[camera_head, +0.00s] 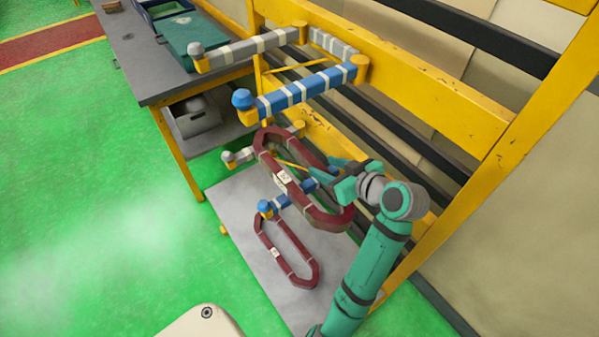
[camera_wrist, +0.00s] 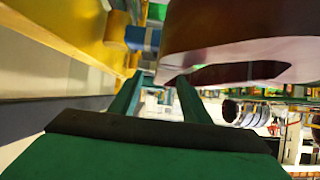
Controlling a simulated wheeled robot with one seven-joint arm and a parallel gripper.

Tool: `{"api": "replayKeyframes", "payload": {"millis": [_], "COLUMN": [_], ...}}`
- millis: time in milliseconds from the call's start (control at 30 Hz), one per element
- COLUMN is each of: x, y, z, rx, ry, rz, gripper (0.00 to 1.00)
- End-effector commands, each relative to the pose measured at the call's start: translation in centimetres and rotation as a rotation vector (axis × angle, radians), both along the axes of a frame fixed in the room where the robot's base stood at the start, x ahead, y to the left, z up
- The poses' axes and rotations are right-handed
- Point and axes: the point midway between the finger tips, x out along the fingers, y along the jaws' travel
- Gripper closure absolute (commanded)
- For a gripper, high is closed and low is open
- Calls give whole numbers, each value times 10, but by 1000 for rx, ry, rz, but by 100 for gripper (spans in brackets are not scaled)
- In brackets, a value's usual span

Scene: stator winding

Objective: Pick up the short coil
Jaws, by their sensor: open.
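Two dark red oval coils with pale bands and a white label show in the head view. The upper coil (camera_head: 268,160) is tilted, beside the lower rack arms. The lower coil (camera_head: 307,262) looks smaller and is over the grey plate; whether it hangs or lies there I cannot tell. Which is the short coil is not certain from size alone, as their distances differ. My gripper (camera_head: 334,166) is open at the right side of the upper coil, which partly hides it. In the wrist view, the fingers (camera_wrist: 160,78) are apart and empty, with a dark red coil (camera_wrist: 235,25) close above right.
A yellow rack (camera_head: 420,85) carries blue-and-white and grey padded arms (camera_head: 305,90) above the coils. A grey workbench (camera_head: 140,65) with a green case (camera_head: 195,35) stands at the upper left. The grey plate (camera_head: 235,205) lies below. Green floor at left is clear.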

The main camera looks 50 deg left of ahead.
Motion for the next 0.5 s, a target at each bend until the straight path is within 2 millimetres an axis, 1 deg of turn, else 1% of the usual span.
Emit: {"api": "replayKeyframes", "payload": {"millis": [167,267,500], "x": [0,-2,-2], "y": [7,15,45], "z": [-4,-8,-23], "rx": [0,-1,0], "ry": [0,1,2], "rz": [1,2,4], "gripper": [57,57,57]}}
